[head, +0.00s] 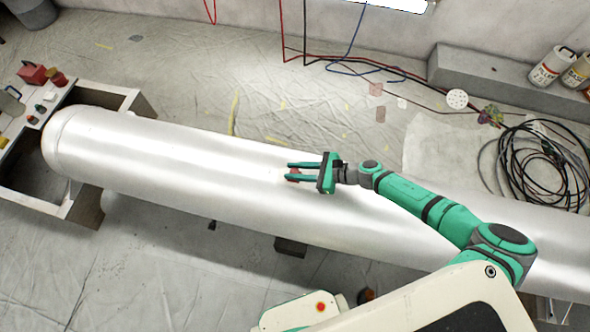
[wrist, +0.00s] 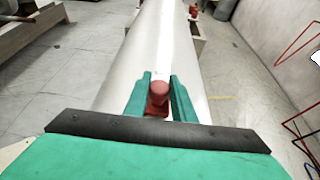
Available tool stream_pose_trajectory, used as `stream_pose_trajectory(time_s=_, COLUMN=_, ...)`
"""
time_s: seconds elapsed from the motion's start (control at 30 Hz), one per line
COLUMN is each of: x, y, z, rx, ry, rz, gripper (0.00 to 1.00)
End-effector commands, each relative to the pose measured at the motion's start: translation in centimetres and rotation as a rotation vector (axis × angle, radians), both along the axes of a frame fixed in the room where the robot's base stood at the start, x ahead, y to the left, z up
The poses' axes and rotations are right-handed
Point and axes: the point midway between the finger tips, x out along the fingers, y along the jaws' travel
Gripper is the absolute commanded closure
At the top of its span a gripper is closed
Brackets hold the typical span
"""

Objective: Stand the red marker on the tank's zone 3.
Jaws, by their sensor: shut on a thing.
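The tank (head: 170,155) is a long silver cylinder lying on its side across the head view; in the wrist view the tank (wrist: 150,48) runs away from me. My gripper (head: 288,171) is over the tank's upper surface near mid-length, its green fingers pointing left along it. It is shut on the red marker (head: 294,175), mostly hidden by the fingers in the head view. In the wrist view the red marker (wrist: 158,93) has a rounded top and stands roughly upright between the fingertips. I cannot tell whether its base touches the tank. No zone lines or numbers are readable.
A white bench (head: 30,115) with a red box (head: 33,74) and small items stands at the tank's left end. A dark cable coil (head: 545,165) lies on the right. The sheeted floor behind the tank is mostly clear.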

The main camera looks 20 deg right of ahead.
Motion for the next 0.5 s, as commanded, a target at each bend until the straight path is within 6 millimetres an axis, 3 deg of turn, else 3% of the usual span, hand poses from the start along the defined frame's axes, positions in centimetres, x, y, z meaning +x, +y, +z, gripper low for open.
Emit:
stream_pose_trajectory(time_s=0.33, x=0.00, y=-0.05, z=-0.24, rx=0.000, ry=-0.001, rz=-0.002, gripper=1.00)
stream_pose_trajectory(time_s=0.37, x=-0.01, y=-0.08, z=-0.24, rx=-0.001, ry=-0.001, rz=-0.001, gripper=0.72)
stream_pose_trajectory(time_s=0.4, x=-0.01, y=-0.08, z=-0.22, rx=-0.001, ry=-0.001, rz=-0.001, gripper=0.62)
stream_pose_trajectory(time_s=0.5, x=-0.01, y=-0.07, z=-0.22, rx=-0.001, ry=-0.001, rz=-0.001, gripper=0.58)
